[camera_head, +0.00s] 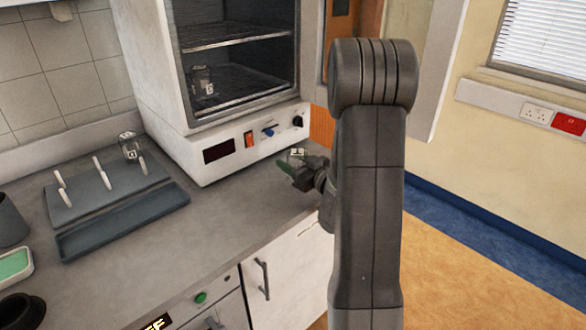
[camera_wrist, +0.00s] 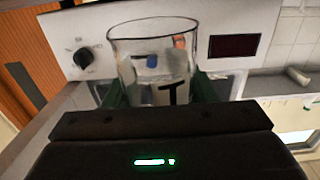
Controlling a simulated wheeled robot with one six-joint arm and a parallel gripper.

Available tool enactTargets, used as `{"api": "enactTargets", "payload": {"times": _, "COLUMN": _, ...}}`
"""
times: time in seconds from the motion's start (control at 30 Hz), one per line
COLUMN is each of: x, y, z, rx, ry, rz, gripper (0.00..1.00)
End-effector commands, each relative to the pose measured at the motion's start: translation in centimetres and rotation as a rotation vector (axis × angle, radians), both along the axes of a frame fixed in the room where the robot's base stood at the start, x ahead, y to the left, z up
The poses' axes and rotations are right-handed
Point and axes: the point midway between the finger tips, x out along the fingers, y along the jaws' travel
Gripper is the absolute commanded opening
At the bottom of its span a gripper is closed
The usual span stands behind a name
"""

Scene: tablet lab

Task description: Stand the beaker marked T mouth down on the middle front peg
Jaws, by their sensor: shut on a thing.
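My gripper (camera_head: 298,174) is shut on the clear beaker marked T. In the wrist view the beaker (camera_wrist: 150,70) sits between the green fingers (camera_wrist: 158,90), with its wide rim toward the top of the picture and a black T on its side. In the head view it is small and partly hidden, so I cannot tell which way its mouth points. The peg rack (camera_head: 83,203) stands on the bench at the left, with several pale pegs in two rows. The middle front peg (camera_head: 106,180) is bare. Another beaker (camera_head: 128,142) is on the back right peg.
A white oven (camera_head: 160,100) stands behind my gripper, with glassware (camera_head: 203,82) on its shelf. A shallow blue-grey tray (camera_head: 125,222) lies in front of the rack. A dark cup (camera_head: 10,222) and a green-topped dish (camera_head: 14,264) are far left. The bench between tray and gripper is clear.

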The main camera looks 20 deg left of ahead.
Motion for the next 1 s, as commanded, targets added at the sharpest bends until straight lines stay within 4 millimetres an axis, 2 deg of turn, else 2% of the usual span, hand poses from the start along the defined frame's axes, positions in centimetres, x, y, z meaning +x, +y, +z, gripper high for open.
{"api": "enactTargets", "payload": {"times": 0.03, "x": 0.0, "y": 0.0, "z": -0.8, "rx": -0.002, "ry": 0.004, "rz": 0.001, "gripper": 0.24}}
{"api": "enactTargets", "payload": {"times": 0.17, "x": 0.0, "y": 0.0, "z": -2.0, "rx": -0.001, "ry": 0.001, "rz": 0.0, "gripper": 0.24}}
{"api": "enactTargets", "payload": {"times": 0.6, "x": 0.0, "y": 0.0, "z": -2.6, "rx": 0.001, "ry": -0.001, "rz": 0.0, "gripper": 0.24}}
{"api": "enactTargets", "payload": {"times": 0.63, "x": 0.0, "y": 0.0, "z": -2.5, "rx": 0.0, "ry": -0.001, "rz": 0.0, "gripper": 0.53}}
{"api": "enactTargets", "payload": {"times": 0.73, "x": 0.0, "y": 0.0, "z": -2.4, "rx": 0.0, "ry": 0.0, "rz": 0.0, "gripper": 0.72}}
{"api": "enactTargets", "payload": {"times": 1.0, "x": 0.0, "y": 0.0, "z": -2.4, "rx": 0.0, "ry": 0.0, "rz": 0.0, "gripper": 0.73}}
